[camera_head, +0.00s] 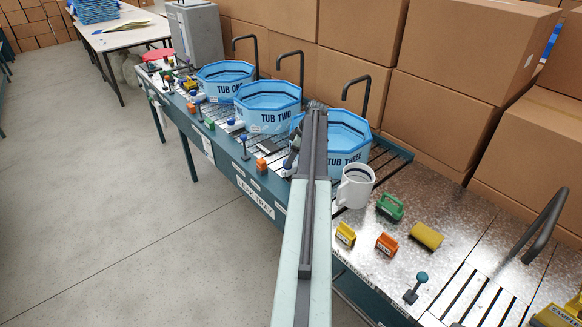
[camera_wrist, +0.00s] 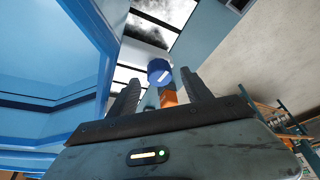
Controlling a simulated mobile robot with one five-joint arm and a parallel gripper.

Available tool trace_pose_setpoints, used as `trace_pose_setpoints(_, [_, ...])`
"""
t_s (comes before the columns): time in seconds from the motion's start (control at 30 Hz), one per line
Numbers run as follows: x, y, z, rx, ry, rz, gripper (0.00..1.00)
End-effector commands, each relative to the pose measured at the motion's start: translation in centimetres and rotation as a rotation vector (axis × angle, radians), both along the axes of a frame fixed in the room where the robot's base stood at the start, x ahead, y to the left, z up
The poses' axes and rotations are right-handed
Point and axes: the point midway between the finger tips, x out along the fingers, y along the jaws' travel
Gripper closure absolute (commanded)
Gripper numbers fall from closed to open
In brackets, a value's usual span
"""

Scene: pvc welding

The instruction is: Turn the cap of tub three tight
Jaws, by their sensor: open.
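Tub three (camera_head: 348,130) is a blue octagonal tub in the head view, partly hidden behind my arm. Its blue wall appears to fill the left of the wrist view (camera_wrist: 45,60). A round blue cap (camera_wrist: 159,70) with a white mark shows in the wrist view, beyond and between my fingertips. I cannot make out this cap in the head view, where my arm covers that area. My gripper (camera_wrist: 161,76) is open, its two dark fingers apart with nothing held. Whether the fingers touch the cap is not clear.
An orange block (camera_wrist: 169,97) shows just below the cap. Tub two (camera_head: 267,105) and tub one (camera_head: 225,80) stand further along the slatted bench. A white mug (camera_head: 355,187) stands close beside tub three. Cardboard boxes (camera_head: 435,115) line the back; the floor (camera_head: 110,200) left is clear.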

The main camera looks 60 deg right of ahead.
Motion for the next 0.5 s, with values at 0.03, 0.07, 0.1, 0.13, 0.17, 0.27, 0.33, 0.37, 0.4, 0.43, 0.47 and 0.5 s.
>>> trace_pose_setpoints(0.03, [0.29, 0.09, -1.48, 0.000, 0.000, 0.001, 0.42])
trace_pose_setpoints(0.07, [0.40, 0.12, -1.71, 0.000, 0.000, 0.000, 0.42])
trace_pose_setpoints(0.1, [0.52, 0.16, -1.89, 0.000, 0.000, 0.000, 0.42])
trace_pose_setpoints(0.13, [0.57, 0.18, -1.94, 0.000, 0.000, 0.000, 0.42])
trace_pose_setpoints(0.17, [0.61, 0.19, -1.94, 0.000, 0.000, -0.001, 0.42])
trace_pose_setpoints(0.27, [0.63, 0.20, -1.73, 0.000, 0.000, -0.001, 0.42])
trace_pose_setpoints(0.33, [0.62, 0.19, -1.67, 0.000, 0.000, -0.001, 0.42])
trace_pose_setpoints(0.37, [0.62, 0.19, -1.67, 0.000, 0.000, -0.001, 0.42])
trace_pose_setpoints(0.4, [0.61, 0.19, -1.66, 0.000, 0.000, -0.001, 0.51])
trace_pose_setpoints(0.43, [0.61, 0.19, -1.66, 0.000, 0.000, -0.001, 0.59])
trace_pose_setpoints(0.47, [0.61, 0.19, -1.66, 0.000, 0.000, -0.001, 0.67])
trace_pose_setpoints(0.5, [0.59, 0.18, -1.66, 0.001, 0.000, -0.002, 0.78])
